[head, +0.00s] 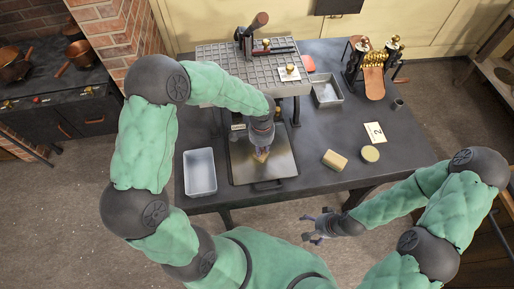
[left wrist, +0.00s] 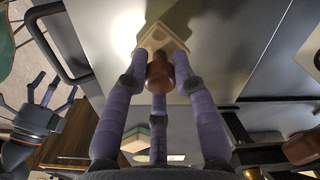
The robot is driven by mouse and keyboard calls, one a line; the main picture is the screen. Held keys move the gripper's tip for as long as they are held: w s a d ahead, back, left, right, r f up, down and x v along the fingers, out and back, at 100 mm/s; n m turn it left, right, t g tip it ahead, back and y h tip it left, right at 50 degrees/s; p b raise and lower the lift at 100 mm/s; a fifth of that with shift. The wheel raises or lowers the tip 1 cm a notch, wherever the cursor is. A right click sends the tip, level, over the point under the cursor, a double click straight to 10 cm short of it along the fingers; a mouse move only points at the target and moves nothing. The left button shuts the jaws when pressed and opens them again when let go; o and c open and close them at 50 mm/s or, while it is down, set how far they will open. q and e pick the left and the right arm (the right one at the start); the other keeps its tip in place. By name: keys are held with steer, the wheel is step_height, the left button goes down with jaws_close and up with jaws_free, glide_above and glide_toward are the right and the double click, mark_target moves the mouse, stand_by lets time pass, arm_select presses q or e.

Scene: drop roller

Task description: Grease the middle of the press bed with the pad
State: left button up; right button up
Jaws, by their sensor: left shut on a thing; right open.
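The press bed (head: 278,166) is a flat grey metal plate with a dark front handle, on the dark table. My left gripper (head: 261,149) is over its middle. It is shut on the pad (head: 261,157), a small pale square block with a brown rounded knob. In the left wrist view the fingers close around the knob, and the pad (left wrist: 164,36) shows beyond them against the grey plate. I cannot tell whether the pad touches the bed. My right gripper (head: 318,226) is open and empty, in front of the table's front edge.
A grey tray (head: 200,190) stands left of the bed. A tan block (head: 335,160), a round tin (head: 370,154) and a card marked 2 (head: 374,132) lie to the right. A gridded slab (head: 225,62) stands behind, with a smaller tray (head: 328,102) and a brass-topped stand (head: 375,75).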

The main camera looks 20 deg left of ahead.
arm_select(q)
steer(key=shift+w+d+f+b, duration=0.1)
steer(key=shift+w+d, duration=0.35)
steer(key=shift+d, duration=0.3)
steer(key=shift+w+d+r+b, duration=0.1)
steer(key=shift+w+d, duration=0.35)
steer(key=shift+d, duration=0.35)
steer(key=shift+w+d+f+b, duration=0.1)
steer(key=shift+w+d, duration=0.35)
steer(key=shift+d, duration=0.3)
steer(key=shift+w+d, duration=0.45)
steer(key=shift+d, duration=0.3)
steer(key=shift+w+d, duration=0.4)
steer(key=shift+d, duration=0.3)
steer(key=shift+w+a+r, duration=0.1)
steer(key=shift+w+a, duration=0.2)
steer(key=shift+w, duration=0.2)
steer(key=shift+w+a+r, duration=0.1)
steer(key=shift+w+a, duration=0.15)
steer(key=shift+w, duration=0.2)
steer(key=shift+s+a+f, duration=0.1)
steer(key=shift+s+a, duration=0.5)
steer(key=shift+a, duration=0.4)
steer(key=shift+s+a+f, duration=0.1)
steer(key=shift+s+a, duration=0.55)
steer(key=shift+a, duration=0.3)
steer(key=shift+s+a, duration=0.6)
steer(key=shift+a, duration=0.4)
